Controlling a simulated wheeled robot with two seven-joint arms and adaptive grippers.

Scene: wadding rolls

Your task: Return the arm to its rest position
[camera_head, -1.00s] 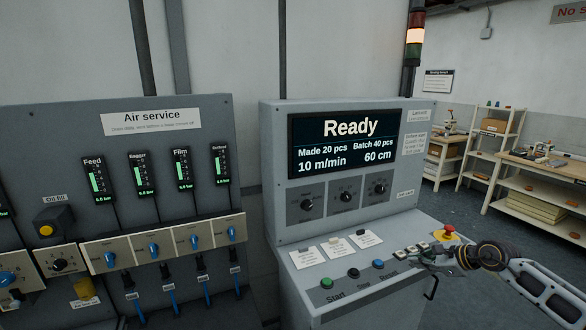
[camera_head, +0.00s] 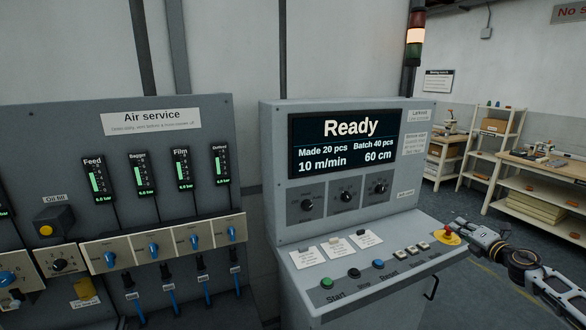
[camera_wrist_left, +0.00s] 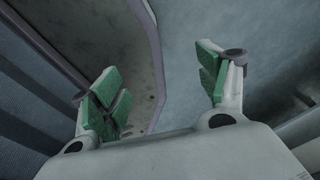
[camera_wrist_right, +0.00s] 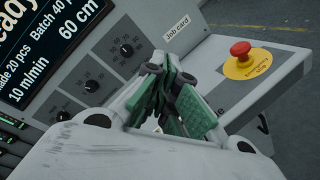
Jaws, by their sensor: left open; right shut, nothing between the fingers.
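My right gripper (camera_head: 462,226) is at the right edge of the control console in the head view, close to the red emergency stop (camera_head: 448,230). In the right wrist view its green-padded fingers (camera_wrist_right: 172,103) are shut with nothing between them. The emergency stop (camera_wrist_right: 241,50) on its yellow plate shows to the right of the fingers there. My left gripper (camera_wrist_left: 162,88) shows only in the left wrist view. Its green pads are wide apart and nothing is between them. Its arm is not in the head view.
The grey console (camera_head: 340,262) has a screen (camera_head: 345,142) reading Ready, with knobs and Start, Stop and Reset buttons below. The Air service panel (camera_head: 150,195) with gauges and blue valves stands left. Wooden workbenches (camera_head: 540,168) stand back right. Floor between is clear.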

